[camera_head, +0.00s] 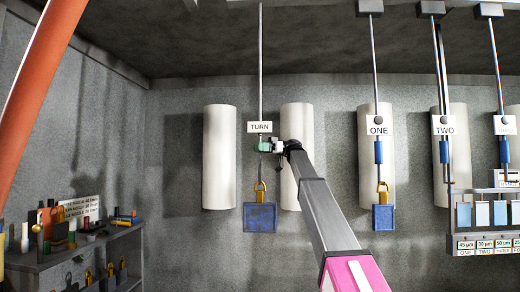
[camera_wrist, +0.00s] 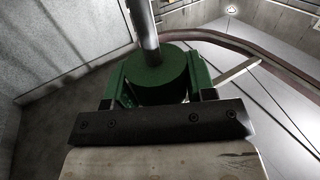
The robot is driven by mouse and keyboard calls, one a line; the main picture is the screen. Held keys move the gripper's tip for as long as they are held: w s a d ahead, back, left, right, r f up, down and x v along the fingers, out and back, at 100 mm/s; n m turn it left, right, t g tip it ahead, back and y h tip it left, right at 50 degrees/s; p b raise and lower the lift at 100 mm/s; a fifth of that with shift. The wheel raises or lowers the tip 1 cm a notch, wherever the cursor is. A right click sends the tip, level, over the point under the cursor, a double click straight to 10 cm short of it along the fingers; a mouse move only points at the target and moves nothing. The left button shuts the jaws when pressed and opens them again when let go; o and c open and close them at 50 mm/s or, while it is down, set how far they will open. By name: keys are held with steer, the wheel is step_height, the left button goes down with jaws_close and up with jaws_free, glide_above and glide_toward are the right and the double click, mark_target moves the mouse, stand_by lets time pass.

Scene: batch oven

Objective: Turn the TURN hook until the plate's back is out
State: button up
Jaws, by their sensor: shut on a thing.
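The TURN hook hangs on a thin rod (camera_head: 261,70) with a white TURN label (camera_head: 260,127). Below the label is its green grip (camera_head: 260,144), which also shows large in the wrist view (camera_wrist: 158,75) with the grey rod (camera_wrist: 144,25) rising from it. My gripper (camera_head: 269,147) is shut on the green grip, with a finger on each side of it. A blue plate (camera_head: 260,218) hangs beneath by a brass-coloured clasp (camera_head: 260,190). The plate's broad, mottled blue face shows in the head view. I cannot tell whether this is its front or back.
To the right hang hook ONE (camera_head: 376,126) with another blue plate (camera_head: 383,217), and hook TWO (camera_head: 443,125). A rack of pale blue samples (camera_head: 482,214) stands at far right. A cluttered shelf (camera_head: 80,249) is at lower left. White cylinders (camera_head: 219,160) line the wall behind.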

stand_by(0.4)
steer(key=o, duration=0.9)
steer(key=shift+w+d, duration=0.1)
steer(key=v, duration=1)
steer(key=shift+w+d, duration=0.2)
steer(key=shift+d, duration=0.05)
